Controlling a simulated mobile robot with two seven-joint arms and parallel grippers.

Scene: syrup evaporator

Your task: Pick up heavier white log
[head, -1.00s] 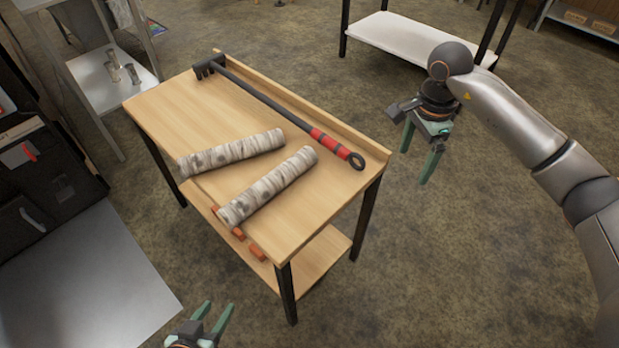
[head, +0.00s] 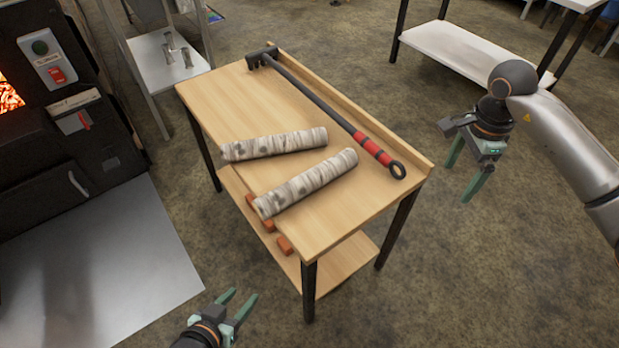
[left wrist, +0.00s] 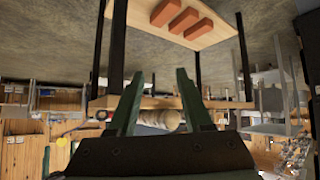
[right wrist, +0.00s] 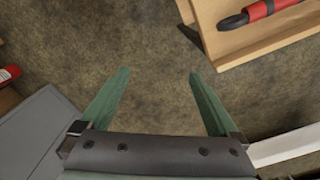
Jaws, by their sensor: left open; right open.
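Two white birch logs lie side by side on a wooden table (head: 215,95). The back log (head: 275,143) is at the left; the front log (head: 307,183) lies nearer the front edge and looks slightly longer. Which is heavier cannot be seen. My left gripper (head: 238,304) is open and empty, low in front of the table, apart from the logs. In the left wrist view a log end (left wrist: 168,119) shows between its fingers. My right gripper (head: 463,172) is open and empty, beyond the table's right edge, over the floor; it also shows in the right wrist view (right wrist: 160,85).
A black rake-like tool (head: 330,115) with a red grip lies along the table's raised back edge. Orange bricks (head: 285,246) lie on the lower shelf. A black furnace (head: 60,130) with visible fire stands at left, a metal plate (head: 110,265) before it.

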